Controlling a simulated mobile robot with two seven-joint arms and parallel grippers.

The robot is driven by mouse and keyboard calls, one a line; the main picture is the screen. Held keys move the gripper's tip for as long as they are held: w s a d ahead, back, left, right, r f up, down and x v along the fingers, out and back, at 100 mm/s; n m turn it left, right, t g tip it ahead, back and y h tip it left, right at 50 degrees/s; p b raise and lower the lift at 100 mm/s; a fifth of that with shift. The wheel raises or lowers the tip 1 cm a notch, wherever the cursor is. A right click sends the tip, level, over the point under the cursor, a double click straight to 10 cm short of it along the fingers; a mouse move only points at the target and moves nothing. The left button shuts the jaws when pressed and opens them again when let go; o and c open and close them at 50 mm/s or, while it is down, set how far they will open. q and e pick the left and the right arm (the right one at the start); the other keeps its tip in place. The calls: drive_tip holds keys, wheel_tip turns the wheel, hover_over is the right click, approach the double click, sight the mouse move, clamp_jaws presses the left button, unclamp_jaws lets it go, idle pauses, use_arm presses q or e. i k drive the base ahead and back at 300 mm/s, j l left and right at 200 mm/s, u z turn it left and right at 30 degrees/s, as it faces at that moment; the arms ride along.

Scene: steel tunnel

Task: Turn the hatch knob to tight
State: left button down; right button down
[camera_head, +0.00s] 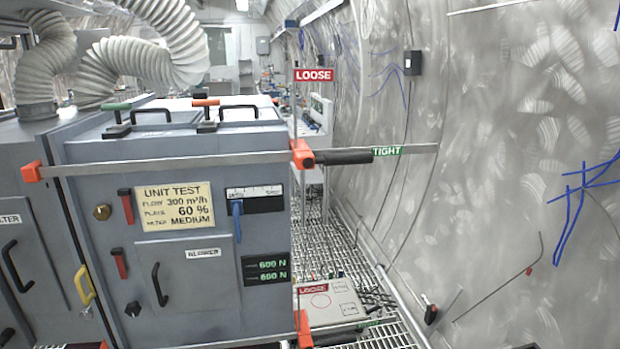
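An orange knob hub (302,153) sits at the upper right corner of the grey filter unit, at the end of a metal bar. Its black handle (342,157) points right, toward the green TIGHT label (387,151). The red LOOSE label (314,75) stands above the hub. A second orange hub (303,328) shows at the lower right corner, with a red LOOSE label (312,289) above it and a green label, too small to read surely, to its right. I cannot tell which one is the hatch knob.
The grey unit (267,325) carries a blower door (190,280), a brass knob (102,212), a black knob (133,309) and a blue lever (237,222). White hoses (150,60) rise behind. A curved steel wall (510,200) bounds the right; grating lies between.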

sight(133, 309)
drive_tip(key=j+u, duration=0.15)
drive_tip(key=j, duration=0.55)
drive_tip(key=j+u, duration=0.15)
drive_tip(key=j, duration=0.6)
drive_tip(key=i+j+u, duration=0.15)
drive_tip(key=j, duration=0.5)
